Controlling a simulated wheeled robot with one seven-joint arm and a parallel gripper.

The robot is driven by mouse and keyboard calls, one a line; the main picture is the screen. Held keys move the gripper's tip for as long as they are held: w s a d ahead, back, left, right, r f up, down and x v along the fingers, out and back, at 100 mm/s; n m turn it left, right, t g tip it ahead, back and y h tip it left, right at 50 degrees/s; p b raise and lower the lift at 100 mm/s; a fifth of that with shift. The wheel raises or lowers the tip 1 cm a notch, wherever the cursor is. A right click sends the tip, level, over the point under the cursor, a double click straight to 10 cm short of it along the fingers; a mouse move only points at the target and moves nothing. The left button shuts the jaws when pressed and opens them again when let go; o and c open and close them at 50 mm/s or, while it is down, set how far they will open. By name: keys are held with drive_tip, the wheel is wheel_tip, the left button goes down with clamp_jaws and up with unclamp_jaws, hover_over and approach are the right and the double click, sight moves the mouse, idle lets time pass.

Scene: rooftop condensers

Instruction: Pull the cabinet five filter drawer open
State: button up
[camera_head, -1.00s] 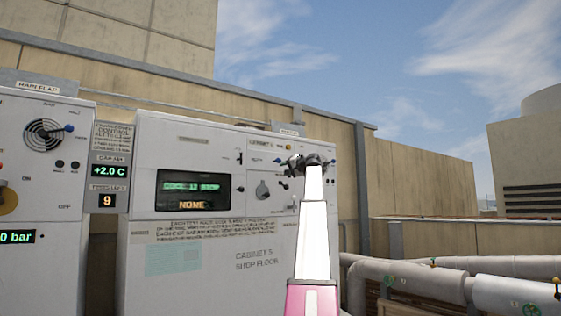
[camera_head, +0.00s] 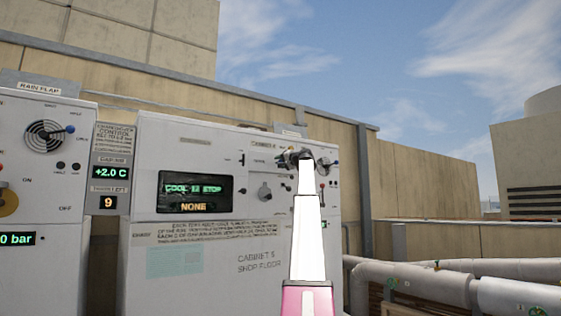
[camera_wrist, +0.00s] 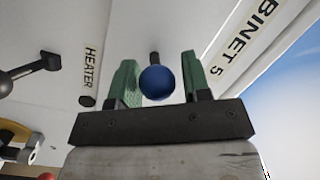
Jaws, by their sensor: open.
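The cabinet marked "CABINET 5 SHOP FLOOR" (camera_head: 215,280) stands in the middle of the head view. My gripper (camera_head: 302,156) is at the upper right of its front panel, partly hidden by my arm. In the wrist view my open gripper (camera_wrist: 158,72) has a green finger on each side of a blue ball knob (camera_wrist: 157,82) on a dark stem. I cannot tell whether the fingers touch the knob. A "CABINET 5" label (camera_wrist: 245,40) is at the right of the wrist view. I cannot make out a filter drawer in either view.
A "HEATER" label (camera_wrist: 90,65) and a black-knobbed lever (camera_wrist: 45,62) are left of the fingers. A red-topped lever (camera_head: 321,188) is right of my arm. Another cabinet (camera_head: 40,180) stands at left, and pipes (camera_head: 430,280) run at lower right.

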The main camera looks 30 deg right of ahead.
drive_tip(key=shift+w+a, duration=0.15)
drive_tip(key=shift+w, duration=0.4)
clamp_jaws()
drive_tip(key=a+v, duration=0.1)
drive_tip(key=v, duration=0.8)
drive_tip(key=s+a+v, duration=0.1)
drive_tip(key=a+v, duration=0.1)
drive_tip(key=v, duration=0.7)
drive_tip(key=shift+s+a+r, duration=0.2)
drive_tip(key=shift+s+a, duration=0.05)
drive_tip(key=shift+a, duration=0.05)
unclamp_jaws()
